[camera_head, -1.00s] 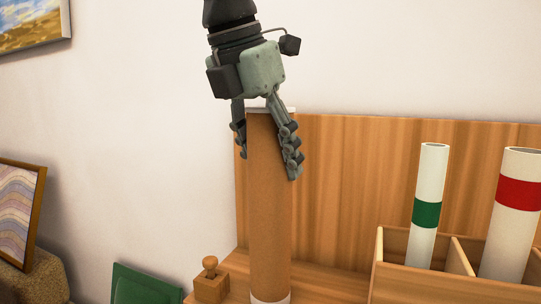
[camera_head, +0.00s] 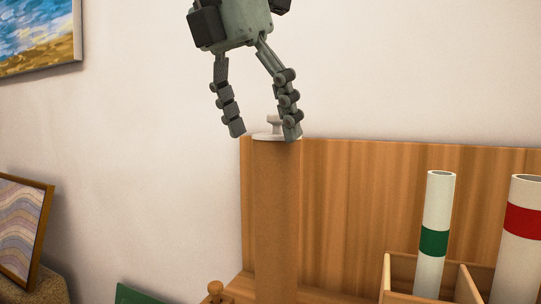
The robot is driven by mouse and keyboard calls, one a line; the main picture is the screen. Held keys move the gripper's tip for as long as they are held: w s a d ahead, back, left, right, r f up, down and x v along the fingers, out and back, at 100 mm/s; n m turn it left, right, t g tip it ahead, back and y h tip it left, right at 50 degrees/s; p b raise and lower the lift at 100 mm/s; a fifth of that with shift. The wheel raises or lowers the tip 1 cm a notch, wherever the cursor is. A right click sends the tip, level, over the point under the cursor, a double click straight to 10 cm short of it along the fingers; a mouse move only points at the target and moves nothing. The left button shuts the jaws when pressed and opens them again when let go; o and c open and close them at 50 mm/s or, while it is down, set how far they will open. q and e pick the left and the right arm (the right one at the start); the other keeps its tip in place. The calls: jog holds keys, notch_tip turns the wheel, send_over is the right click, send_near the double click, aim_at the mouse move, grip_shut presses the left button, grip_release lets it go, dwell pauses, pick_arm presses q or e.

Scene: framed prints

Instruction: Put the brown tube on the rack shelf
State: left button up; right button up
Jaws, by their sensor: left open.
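The brown tube (camera_head: 276,215) stands upright on the wooden rack shelf (camera_head: 345,297), in front of its back panel (camera_head: 350,195). A white cap with a knob (camera_head: 270,134) closes its top; its lower end is cut off by the picture's edge. My left gripper (camera_head: 264,132) is open and empty above the tube's top. Its right finger overlaps the cap in the picture, and I cannot tell whether it touches. Its left finger is clear, to the left of the tube. My right gripper is not in view.
A wooden divided box (camera_head: 400,265) at the right holds a white tube with a green band (camera_head: 437,215) and one with a red band (camera_head: 521,250). A small wooden knobbed piece (camera_head: 216,290) is left of the tube. Framed prints (camera_head: 20,225) are at the left.

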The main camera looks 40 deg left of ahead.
pick_arm(q)
jog(key=shift+v, duration=1.5)
jog(key=shift+f, duration=0.1)
